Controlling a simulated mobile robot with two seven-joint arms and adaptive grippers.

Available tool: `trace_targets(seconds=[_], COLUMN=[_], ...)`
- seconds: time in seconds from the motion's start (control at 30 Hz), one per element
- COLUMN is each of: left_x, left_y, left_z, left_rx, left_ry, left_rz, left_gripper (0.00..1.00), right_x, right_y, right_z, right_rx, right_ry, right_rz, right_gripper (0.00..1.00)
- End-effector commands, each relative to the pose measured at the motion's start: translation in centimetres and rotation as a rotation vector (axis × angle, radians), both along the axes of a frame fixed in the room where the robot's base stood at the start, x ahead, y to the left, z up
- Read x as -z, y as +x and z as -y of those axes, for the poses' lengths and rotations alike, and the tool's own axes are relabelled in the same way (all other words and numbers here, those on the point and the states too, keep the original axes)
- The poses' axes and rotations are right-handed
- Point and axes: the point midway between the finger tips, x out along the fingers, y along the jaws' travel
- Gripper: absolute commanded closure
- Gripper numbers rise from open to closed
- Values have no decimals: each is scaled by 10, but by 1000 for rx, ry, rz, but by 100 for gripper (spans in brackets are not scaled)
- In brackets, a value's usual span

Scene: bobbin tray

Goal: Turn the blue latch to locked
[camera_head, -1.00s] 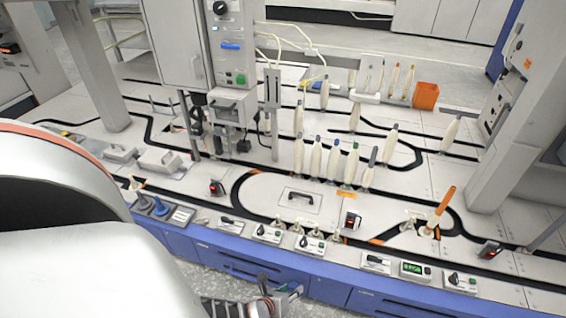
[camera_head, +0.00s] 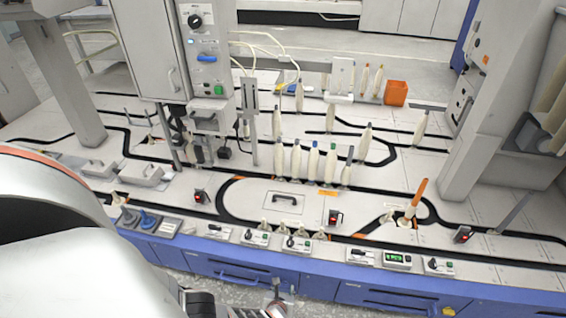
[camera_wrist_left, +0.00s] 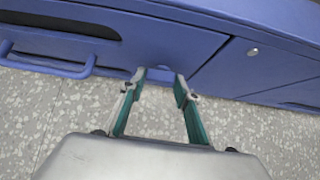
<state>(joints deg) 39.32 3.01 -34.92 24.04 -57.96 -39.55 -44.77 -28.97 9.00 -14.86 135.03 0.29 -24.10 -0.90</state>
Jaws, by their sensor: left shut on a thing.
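The blue latch (camera_head: 208,58) is a small blue bar on the front of a grey control box at the upper left of the head view. It lies nearly level, below a black knob and above a green button. My left gripper (camera_head: 279,289) is low at the bottom of the head view, in front of the blue cabinet and far from the latch. In the left wrist view my left gripper (camera_wrist_left: 160,82) has its fingers on either side of a small blue piece (camera_wrist_left: 161,74). I cannot tell what this piece is. My right gripper is not in view.
A blue-fronted cabinet (camera_head: 205,266) with bar handles carries the white worktop. Upright bobbins (camera_head: 313,160), small switch boxes (camera_head: 297,243) and an orange bin (camera_head: 396,93) stand on it. Grey posts (camera_head: 75,95) flank the control box. The speckled floor in front is clear.

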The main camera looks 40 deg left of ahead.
Motion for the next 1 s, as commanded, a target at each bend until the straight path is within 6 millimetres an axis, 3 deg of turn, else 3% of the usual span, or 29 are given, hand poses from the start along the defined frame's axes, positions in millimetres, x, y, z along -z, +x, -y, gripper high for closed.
trace_targets(seconds=[0.3, 0.33, 0.4, 1.0], left_x=[-1, -1, -1, -6], left_y=[2, 2, 2, -1], left_z=[0, -1, -1, 3], left_rx=[2, 2, 1, -1], left_ry=[3, 3, 2, -6], left_rz=[3, 3, 3, 1], left_gripper=[90, 63, 51, 51], right_x=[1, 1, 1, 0], right_y=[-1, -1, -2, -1], right_z=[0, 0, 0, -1], right_rx=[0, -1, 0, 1], right_ry=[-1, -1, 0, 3], right_rz=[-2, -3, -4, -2], right_gripper=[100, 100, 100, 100])
